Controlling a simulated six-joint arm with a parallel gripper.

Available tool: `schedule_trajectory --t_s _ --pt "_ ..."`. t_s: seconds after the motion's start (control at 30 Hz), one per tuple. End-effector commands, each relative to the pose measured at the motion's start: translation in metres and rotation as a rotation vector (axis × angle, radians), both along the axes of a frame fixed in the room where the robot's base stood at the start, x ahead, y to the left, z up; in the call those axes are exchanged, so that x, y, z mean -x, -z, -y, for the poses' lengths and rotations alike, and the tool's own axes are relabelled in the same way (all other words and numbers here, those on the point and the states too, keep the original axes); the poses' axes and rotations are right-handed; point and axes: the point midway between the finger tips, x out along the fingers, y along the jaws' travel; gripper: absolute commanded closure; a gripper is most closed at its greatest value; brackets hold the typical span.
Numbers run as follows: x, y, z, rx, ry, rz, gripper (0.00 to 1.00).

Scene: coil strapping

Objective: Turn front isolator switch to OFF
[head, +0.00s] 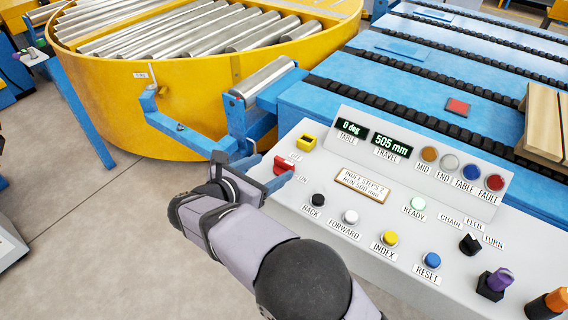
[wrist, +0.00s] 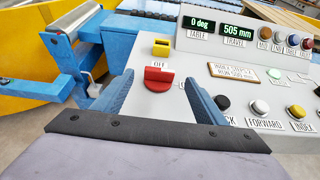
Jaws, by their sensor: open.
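The isolator switch is a red knob (head: 283,165) at the left end of the grey control panel, and it also shows in the wrist view (wrist: 158,79). Its raised bar lies roughly crosswise in the wrist view. The OFF label is just above it there; the ON label shows to its right in the head view. My gripper (head: 266,174) is open, with its blue fingers on either side of the knob in the wrist view (wrist: 156,84). I cannot tell whether a finger touches it. The right finger partly hides the panel beside the knob.
A yellow block (head: 304,143) sits just behind the switch. Black (head: 318,200), white (head: 350,216), yellow (head: 389,238) and blue (head: 432,260) buttons line the panel to the right. Displays (head: 391,145) read 0 deg and 505 mm. The yellow turntable (head: 160,110) stands behind left.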

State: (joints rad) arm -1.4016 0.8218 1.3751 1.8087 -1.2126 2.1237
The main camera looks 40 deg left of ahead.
Motion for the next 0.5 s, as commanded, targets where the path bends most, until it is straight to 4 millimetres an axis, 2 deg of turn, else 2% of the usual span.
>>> schedule_trajectory --t_s 0.17,0.5 --pt "-0.006 0.001 0.0 0.001 0.001 0.001 0.34" --pt "-0.044 0.016 0.001 0.004 0.001 0.001 0.34"
